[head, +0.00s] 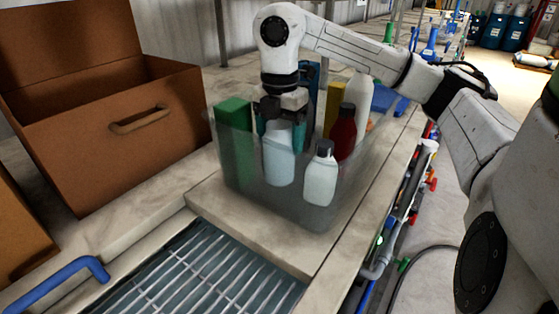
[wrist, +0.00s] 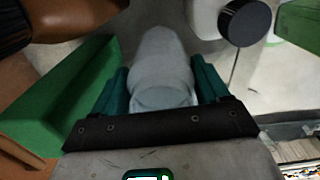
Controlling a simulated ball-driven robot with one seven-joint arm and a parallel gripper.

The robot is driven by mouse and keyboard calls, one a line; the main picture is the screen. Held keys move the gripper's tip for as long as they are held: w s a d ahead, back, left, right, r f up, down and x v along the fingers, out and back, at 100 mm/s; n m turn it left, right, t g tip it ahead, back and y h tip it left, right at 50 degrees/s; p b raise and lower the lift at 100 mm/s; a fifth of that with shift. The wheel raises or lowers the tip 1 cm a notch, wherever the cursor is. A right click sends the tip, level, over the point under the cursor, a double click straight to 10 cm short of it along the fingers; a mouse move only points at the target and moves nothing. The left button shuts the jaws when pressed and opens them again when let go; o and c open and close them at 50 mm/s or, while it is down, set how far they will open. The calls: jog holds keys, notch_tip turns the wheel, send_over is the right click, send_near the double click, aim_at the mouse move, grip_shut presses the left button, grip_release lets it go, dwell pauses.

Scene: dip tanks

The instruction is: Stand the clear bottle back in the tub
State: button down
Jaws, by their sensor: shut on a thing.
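The clear bottle (head: 279,158), pale and see-through, is upright inside the see-through tub (head: 262,204). My gripper (head: 279,132) points down into the tub and is shut on the bottle's upper part, hiding its top. In the wrist view the bottle (wrist: 162,65) sits between the two teal fingers of my gripper (wrist: 162,88). I cannot tell whether its base touches the tub floor.
In the tub, a green box (head: 233,140) is left of the bottle. A white dark-capped bottle (head: 321,176), a red bottle (head: 343,132), a yellow item (head: 335,105) and a taller white bottle (head: 360,98) are right. A brown case (head: 120,150) stands left; a grated tank (head: 210,275) lies in front.

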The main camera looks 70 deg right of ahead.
jog(key=shift+f+p, duration=0.55)
jog(key=shift+f, duration=2)
jog(key=shift+f, duration=0.2)
jog(key=shift+c, duration=1.4)
grip_release()
jog(key=shift+r, duration=0.1)
notch_tip(320, 180, up, 12)
jog(key=b, duration=0.2)
jog(key=shift+r, duration=0.1)
